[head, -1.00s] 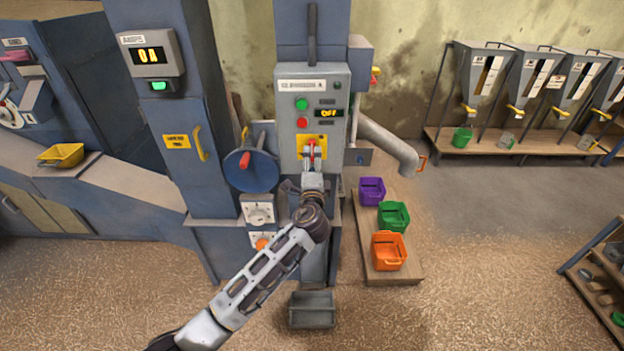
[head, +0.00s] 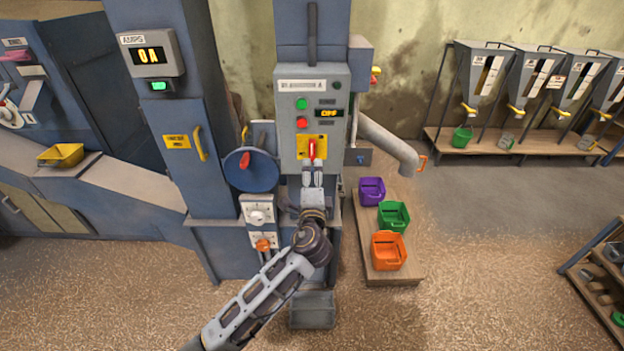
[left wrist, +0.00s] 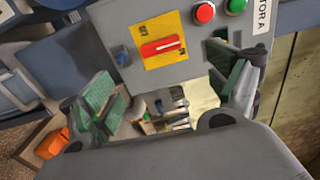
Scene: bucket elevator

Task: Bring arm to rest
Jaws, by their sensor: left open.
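My left gripper (head: 312,174) is open and empty, just below and in front of the grey control box (head: 289,150) in the head view. In the left wrist view its green-padded fingers (left wrist: 172,98) stand apart with nothing between them. The red switch handle (head: 312,149) on its yellow plate is clear of the fingers and also shows in the left wrist view (left wrist: 162,47). The box's display (head: 328,113) reads OFF. The panel at upper left (head: 152,57) reads 0 A. My right gripper is in neither view.
A blue wheel with a red handle (head: 250,170) is left of my arm. Purple (head: 371,191), green (head: 393,216) and orange (head: 388,251) bins stand on a wooden platform to the right. A grey bin (head: 312,310) is on the floor.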

